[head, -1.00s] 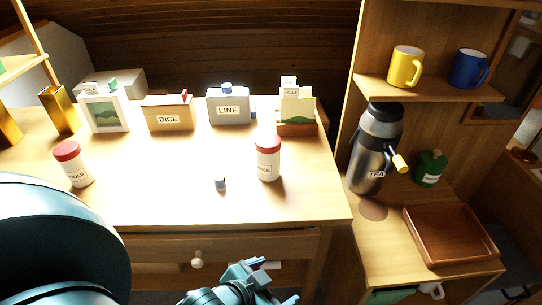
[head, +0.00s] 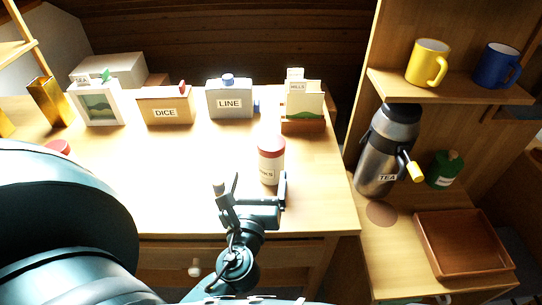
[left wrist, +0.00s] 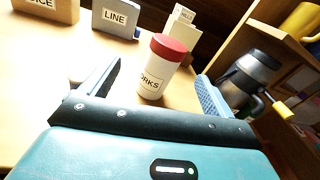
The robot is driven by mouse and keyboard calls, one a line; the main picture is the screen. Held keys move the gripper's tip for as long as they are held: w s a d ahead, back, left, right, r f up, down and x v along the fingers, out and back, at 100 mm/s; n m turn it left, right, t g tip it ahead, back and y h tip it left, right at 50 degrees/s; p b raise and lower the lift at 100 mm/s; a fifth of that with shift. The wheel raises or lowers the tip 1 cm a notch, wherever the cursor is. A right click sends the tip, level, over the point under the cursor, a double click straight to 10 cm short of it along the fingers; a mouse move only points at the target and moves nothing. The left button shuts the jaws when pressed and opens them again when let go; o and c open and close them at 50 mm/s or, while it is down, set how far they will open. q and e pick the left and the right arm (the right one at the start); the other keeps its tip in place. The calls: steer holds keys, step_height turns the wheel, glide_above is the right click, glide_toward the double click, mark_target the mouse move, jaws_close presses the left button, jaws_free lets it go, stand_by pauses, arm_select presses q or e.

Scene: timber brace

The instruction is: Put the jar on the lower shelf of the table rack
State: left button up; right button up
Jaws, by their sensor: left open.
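A white jar with a red lid (head: 271,160) stands upright on the table, its label partly readable as "ORKS". It also shows in the left wrist view (left wrist: 158,70), between and just beyond my fingertips. My left gripper (head: 253,192) is open and empty, on the near side of this jar, with its fingers pointing toward it. A second red-lidded jar (head: 58,147) at the left is mostly hidden by my arm. The wooden rack (head: 14,49) shows only in part at the upper left, with a slanting post and a shelf. My right gripper is out of view.
Along the table's back stand a picture frame (head: 97,103), a DICE box (head: 166,107), a LINE box (head: 230,100) and a card holder (head: 302,113). At the right are a TEA flask (head: 388,150), a green pot (head: 444,170), an empty brown tray (head: 465,250) and two mugs on a shelf.

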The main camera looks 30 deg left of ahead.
mark_target(269, 154)
arm_select(q)
steer(key=w, duration=0.2)
steer(key=w+a+m+p, duration=0.1)
steer(key=w, duration=0.1)
steer(key=w+m+t, duration=0.1)
steer(key=w, duration=0.2)
steer(key=shift+w+a+r+h, duration=0.1)
steer(key=shift+a+r+h, duration=0.15)
steer(key=shift+r+h, duration=0.05)
steer(key=shift+w+a, duration=0.2)
steer(key=shift+w, duration=0.3)
steer(key=p+x, duration=0.1)
steer(key=x, duration=0.4)
steer(key=shift+w+a, duration=0.1)
steer(key=shift+a, duration=0.05)
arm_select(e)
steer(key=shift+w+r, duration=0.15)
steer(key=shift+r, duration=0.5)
